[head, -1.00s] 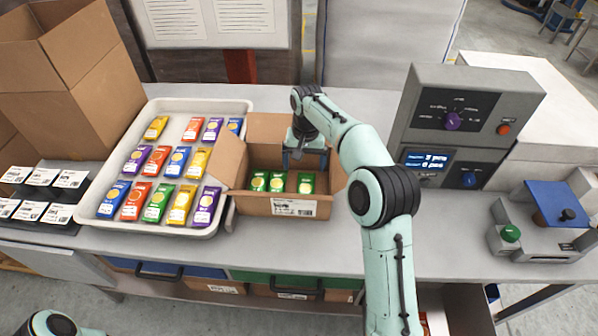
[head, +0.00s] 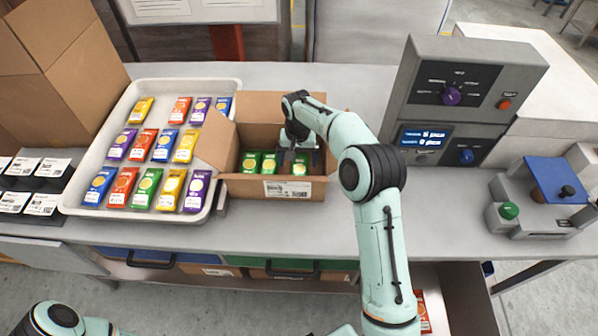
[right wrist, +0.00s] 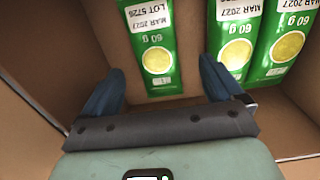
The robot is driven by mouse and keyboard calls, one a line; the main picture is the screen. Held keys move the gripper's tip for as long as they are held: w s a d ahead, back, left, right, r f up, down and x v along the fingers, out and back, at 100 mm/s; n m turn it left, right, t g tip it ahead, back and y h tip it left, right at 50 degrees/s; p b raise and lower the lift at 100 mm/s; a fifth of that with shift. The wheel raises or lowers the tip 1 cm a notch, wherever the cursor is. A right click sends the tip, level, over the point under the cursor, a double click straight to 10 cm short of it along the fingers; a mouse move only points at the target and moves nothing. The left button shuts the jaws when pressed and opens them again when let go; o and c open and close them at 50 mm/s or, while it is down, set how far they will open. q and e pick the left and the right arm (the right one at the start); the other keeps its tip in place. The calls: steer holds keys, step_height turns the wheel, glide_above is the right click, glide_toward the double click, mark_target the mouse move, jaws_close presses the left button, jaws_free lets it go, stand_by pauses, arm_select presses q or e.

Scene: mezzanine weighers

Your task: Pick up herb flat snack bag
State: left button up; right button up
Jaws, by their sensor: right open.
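Several green snack bags with a yellow round mark stand in an open cardboard box (head: 240,188). Two of them, a left one (head: 250,163) and a middle one (head: 269,163), are close together. The third green bag (head: 300,165) is apart at the right and also shows in the right wrist view (right wrist: 152,50). My right gripper (head: 299,157) is over the box, open and empty. In the right wrist view its blue fingers (right wrist: 160,82) are spread to either side of the lone bag's near end. One more green bag (head: 145,190) lies in the white tray. My left gripper is out of view.
The white tray (head: 70,203) left of the box holds rows of coloured bags. A tall carton (head: 60,60) and label holders (head: 35,185) are further left. A grey control unit (head: 465,100) and a blue-topped device (head: 555,180) stand at right.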

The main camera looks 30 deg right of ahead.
mark_target(299, 170)
steer(key=f, duration=0.3)
steer(key=shift+s+d, duration=0.1)
steer(key=shift+s, duration=0.25)
steer(key=shift+w+f, duration=0.1)
steer(key=shift+f, duration=0.2)
steer(key=shift+c, duration=0.3)
